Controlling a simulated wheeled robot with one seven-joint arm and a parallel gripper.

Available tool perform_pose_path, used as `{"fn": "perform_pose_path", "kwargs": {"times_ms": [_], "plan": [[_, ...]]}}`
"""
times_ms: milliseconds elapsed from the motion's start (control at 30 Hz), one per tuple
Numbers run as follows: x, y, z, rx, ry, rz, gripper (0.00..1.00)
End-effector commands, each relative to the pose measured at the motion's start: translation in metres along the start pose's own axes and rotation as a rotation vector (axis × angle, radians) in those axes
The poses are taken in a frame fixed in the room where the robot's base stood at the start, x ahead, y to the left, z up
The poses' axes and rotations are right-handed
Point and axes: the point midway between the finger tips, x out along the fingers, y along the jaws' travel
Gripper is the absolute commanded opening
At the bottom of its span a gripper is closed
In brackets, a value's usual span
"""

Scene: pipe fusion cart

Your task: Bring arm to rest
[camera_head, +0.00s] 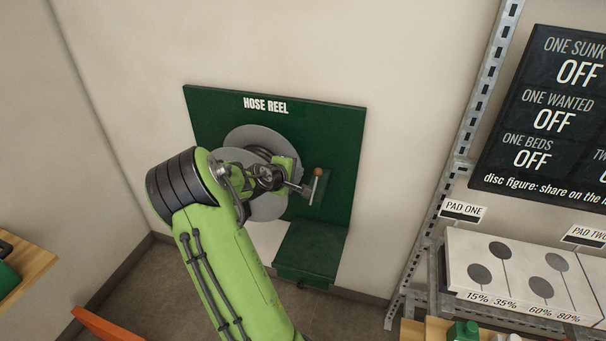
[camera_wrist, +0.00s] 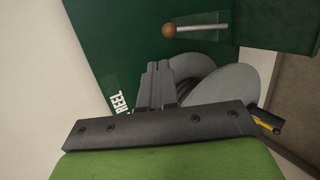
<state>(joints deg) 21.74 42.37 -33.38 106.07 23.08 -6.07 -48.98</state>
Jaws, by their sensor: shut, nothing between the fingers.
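My green arm reaches up from the bottom of the head view, bent at a dark ribbed joint. My gripper (camera_head: 303,190) is in front of the hose reel's green board (camera_head: 340,125), its tips close to a small lever with a brown ball knob (camera_head: 318,172). In the wrist view my gripper's grey fingers (camera_wrist: 158,68) are together and empty, apart from the knob (camera_wrist: 170,30) above them. The grey reel disc (camera_head: 262,207) is partly hidden behind my arm; grey discs also show in the wrist view (camera_wrist: 233,90).
A green box (camera_head: 310,250) sits below the board. At the right stand a metal rack post (camera_head: 467,145), a black sign (camera_head: 545,120) and a white pad panel (camera_head: 500,270). A wooden surface (camera_head: 25,270) is at the left. Bare wall lies left and above.

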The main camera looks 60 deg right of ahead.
Motion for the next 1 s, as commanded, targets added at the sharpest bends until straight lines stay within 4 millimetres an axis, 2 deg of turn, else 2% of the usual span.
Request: {"fn": "perform_pose_path", "kwargs": {"times_ms": [733, 767, 867, 967, 1000], "plan": [[-0.009, 0.0, -0.002, 0.014, 0.007, -0.01, 0.0], [-0.014, -0.001, -0.004, 0.033, 0.017, -0.024, 0.0], [-0.054, -0.011, -0.02, 0.159, 0.088, -0.133, 0.0], [-0.124, -0.03, -0.04, 0.313, 0.194, -0.319, 0.0], [-0.155, -0.039, -0.045, 0.36, 0.235, -0.398, 0.0]]}}
